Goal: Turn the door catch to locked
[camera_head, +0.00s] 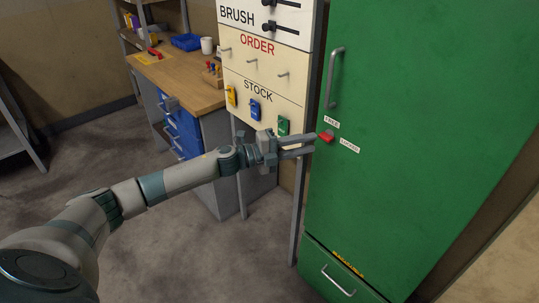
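The green cabinet door (420,120) fills the right half of the view. The door catch (326,138) is a small red piece near the door's left edge, below the long grey handle (333,78). A white FREE label (331,122) is above the catch. A white label (349,145), which seems to read LOCKED, is to its right. The catch's exact angle is too small to tell. My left gripper (313,143) points right at the catch, its two fingers apart, with the tips just left of it. Contact cannot be told. My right gripper is not in view.
Left of the door stands a board (262,60) with hooks and coloured tags. Behind it is a wooden workbench (185,82) with blue drawers (182,130). A lower drawer (335,272) with a handle is under the door. The floor at lower left is clear.

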